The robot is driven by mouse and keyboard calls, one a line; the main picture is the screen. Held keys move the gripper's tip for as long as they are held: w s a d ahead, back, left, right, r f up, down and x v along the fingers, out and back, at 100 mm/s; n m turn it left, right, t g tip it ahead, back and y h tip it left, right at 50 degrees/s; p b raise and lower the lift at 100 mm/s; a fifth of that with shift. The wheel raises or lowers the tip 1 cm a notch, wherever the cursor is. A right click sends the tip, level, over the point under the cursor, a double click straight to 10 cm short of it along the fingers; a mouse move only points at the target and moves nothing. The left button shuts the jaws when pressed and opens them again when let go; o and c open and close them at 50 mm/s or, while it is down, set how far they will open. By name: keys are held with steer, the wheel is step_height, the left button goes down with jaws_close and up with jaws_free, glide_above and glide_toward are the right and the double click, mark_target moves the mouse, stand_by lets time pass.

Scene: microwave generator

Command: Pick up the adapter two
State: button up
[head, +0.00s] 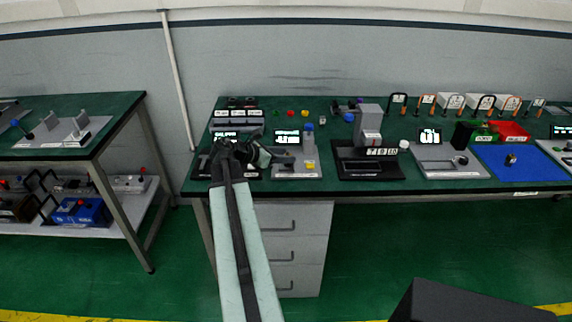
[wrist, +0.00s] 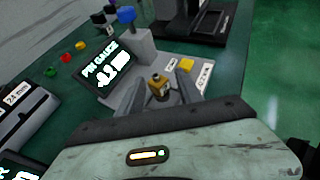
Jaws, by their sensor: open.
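A small brass adapter with a dark top (wrist: 158,88) shows between the fingers of my gripper (wrist: 157,92) in the wrist view, at the near side of the pin gauge stand (wrist: 148,54). My gripper is open; I cannot tell whether either finger touches the adapter. No label on the piece can be read. In the head view my gripper (head: 262,157) is at the left end of the bench, beside the pin gauge stand (head: 296,171), and the adapter there is hidden or too small to make out. Another small brass piece (head: 510,159) lies on the blue mat.
The blue mat (head: 490,168) is farther right.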

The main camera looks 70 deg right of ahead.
mark_target(290, 154)
steer(key=b+x, duration=0.1)
steer(key=x, duration=0.4)
steer(key=shift+d+r+b, duration=0.15)
steer(key=shift+d+b, duration=0.1)
steer(key=shift+b, duration=0.15)
steer(key=shift+w+r, duration=0.1)
steer(key=shift+c, duration=0.3)
jaws_close()
